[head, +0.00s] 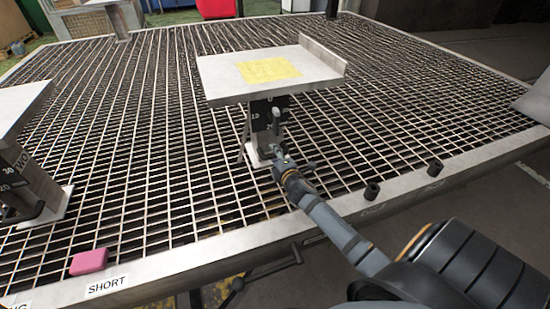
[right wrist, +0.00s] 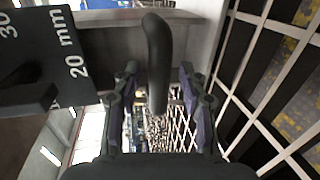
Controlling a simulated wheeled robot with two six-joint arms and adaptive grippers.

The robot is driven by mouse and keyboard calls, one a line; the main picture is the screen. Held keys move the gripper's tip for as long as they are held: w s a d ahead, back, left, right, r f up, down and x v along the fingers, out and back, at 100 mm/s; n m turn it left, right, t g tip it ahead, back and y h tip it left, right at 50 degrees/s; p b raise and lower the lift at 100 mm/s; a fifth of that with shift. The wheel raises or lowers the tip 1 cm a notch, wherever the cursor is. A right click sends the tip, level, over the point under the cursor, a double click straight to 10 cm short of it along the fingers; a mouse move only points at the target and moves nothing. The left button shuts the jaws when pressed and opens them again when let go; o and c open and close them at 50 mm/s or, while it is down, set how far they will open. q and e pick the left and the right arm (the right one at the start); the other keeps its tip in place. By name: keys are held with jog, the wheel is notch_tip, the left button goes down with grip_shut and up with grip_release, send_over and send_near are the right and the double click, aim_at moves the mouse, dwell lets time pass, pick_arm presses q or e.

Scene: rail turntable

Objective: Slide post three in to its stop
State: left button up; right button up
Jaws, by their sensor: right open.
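The middle post (head: 262,130) stands on the grating under a pale plate (head: 222,88) that bears a yellow sheet. Its name label is not readable, so I cannot confirm that it is post three. A dark scale plate is on its front; in the right wrist view this scale plate (right wrist: 70,70) reads 20 mm and 30. A dark curved handle (right wrist: 158,50) hangs in front of the right wrist camera. My right gripper (head: 281,160) is at the foot of the post. Its fingers are open on either side of the handle, and contact is unclear. My left gripper is not in view.
A post marked TWO (head: 38,182) stands at the left. A pink block (head: 89,262) lies near the front rim (head: 190,256), which has a SHORT label. Open grating surrounds the middle post.

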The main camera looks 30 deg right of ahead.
jog(key=shift+w, duration=0.25)
jog(key=shift+c, duration=0.3)
grip_shut()
